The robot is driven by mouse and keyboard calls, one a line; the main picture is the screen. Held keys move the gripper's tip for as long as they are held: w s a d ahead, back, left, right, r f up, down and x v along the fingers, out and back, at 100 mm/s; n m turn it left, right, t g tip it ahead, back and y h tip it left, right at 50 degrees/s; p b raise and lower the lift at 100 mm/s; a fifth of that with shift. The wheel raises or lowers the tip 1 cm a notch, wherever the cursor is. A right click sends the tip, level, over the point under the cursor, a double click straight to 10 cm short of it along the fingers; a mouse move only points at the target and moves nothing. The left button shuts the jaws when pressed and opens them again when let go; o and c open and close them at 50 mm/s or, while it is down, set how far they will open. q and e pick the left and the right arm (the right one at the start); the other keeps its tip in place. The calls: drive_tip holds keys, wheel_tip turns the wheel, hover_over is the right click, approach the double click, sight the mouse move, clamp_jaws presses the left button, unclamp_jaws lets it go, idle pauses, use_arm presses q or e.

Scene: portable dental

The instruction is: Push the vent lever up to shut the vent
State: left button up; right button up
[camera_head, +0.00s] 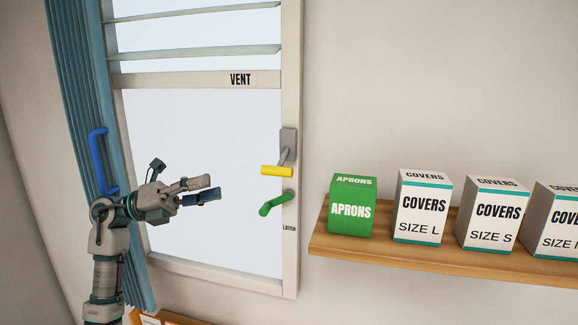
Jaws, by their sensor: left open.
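The window's upper part has pale vent slats (195,53) that stand apart, with gaps between them, above a bar marked VENT (240,79). On the right frame post, a lever with a yellow grip (277,170) hangs from a grey mount (288,143), its grip at the low end. Below it is a green handle (275,204), with a small label beside it that is hard to read. My left gripper (212,188) is open and empty in front of the pane, its fingers pointing right. It is left of both handles and appears apart from them. My right gripper is out of view.
A blue curtain (75,110) with a blue handle (98,155) hangs at the left, beside my left arm. A wooden shelf (400,257) at the right holds a green aprons box (351,208) and several white covers boxes (420,207). The wall above is bare.

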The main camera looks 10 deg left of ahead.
sight(274, 172)
use_arm(q)
drive_tip(key=p+x, duration=0.3)
drive_tip(key=x, duration=1.4)
drive_tip(key=shift+d+p, duration=0.2)
drive_tip(key=shift+p, duration=0.1)
drive_tip(key=shift+f, duration=0.1)
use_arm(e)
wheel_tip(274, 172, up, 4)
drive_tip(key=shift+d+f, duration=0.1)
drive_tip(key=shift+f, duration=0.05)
use_arm(q)
drive_tip(key=shift+a, duration=0.1)
clamp_jaws()
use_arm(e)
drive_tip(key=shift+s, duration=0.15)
